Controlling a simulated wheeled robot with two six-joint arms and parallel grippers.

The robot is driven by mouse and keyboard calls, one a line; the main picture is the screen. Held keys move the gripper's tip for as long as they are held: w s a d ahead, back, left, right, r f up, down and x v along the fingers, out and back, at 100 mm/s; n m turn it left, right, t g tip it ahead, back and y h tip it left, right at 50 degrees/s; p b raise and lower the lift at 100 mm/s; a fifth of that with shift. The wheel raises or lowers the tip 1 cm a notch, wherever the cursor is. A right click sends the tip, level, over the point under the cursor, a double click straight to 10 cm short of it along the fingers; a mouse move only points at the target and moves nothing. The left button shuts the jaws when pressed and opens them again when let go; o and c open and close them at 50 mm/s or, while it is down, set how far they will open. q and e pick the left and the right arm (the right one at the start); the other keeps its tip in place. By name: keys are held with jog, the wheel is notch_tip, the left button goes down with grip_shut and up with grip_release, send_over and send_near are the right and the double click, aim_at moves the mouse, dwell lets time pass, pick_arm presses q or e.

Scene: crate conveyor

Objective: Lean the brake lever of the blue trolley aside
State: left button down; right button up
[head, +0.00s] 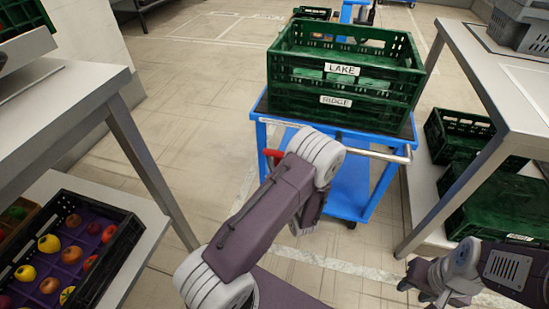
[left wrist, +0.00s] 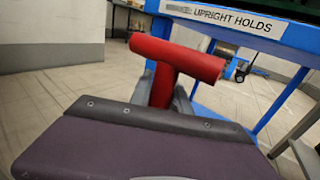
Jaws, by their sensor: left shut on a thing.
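The blue trolley (head: 345,185) stands ahead with two stacked green crates on its top. Its red brake lever (head: 272,153) shows only as a small red end beside my left arm in the head view. In the left wrist view the lever (left wrist: 178,58) is a red T-shaped handle, its stem near upright and its crossbar sloping down to the right. My left gripper (left wrist: 166,102) is shut around the stem, below the crossbar; my arm hides it in the head view. My right gripper (head: 418,287) is at the lower right, away from the trolley; its jaw gap is unclear.
The trolley edge carries a label, "UPRIGHT HOLDS" (left wrist: 232,20). The crates read LAKE (head: 342,70) and RIDGE (head: 336,101). A metal table (head: 500,85) with green crates beneath stands right. Another table (head: 50,105) and a fruit crate (head: 100,275) stand left.

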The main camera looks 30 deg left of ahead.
pick_arm(q)
jog(key=w+d+f+m+t+y+b, duration=0.1)
jog(key=w+d+m, duration=0.1)
jog(key=d, duration=0.9)
jog(key=shift+w+d+f+m+t, duration=0.3)
jog(key=shift+w+d+m, duration=0.1)
jog(key=shift+m, duration=0.2)
jog(key=c, duration=1.5)
grip_release()
jog(key=shift+o, duration=1.3)
jog(key=shift+w+d, duration=0.1)
jog(key=shift+d, duration=0.1)
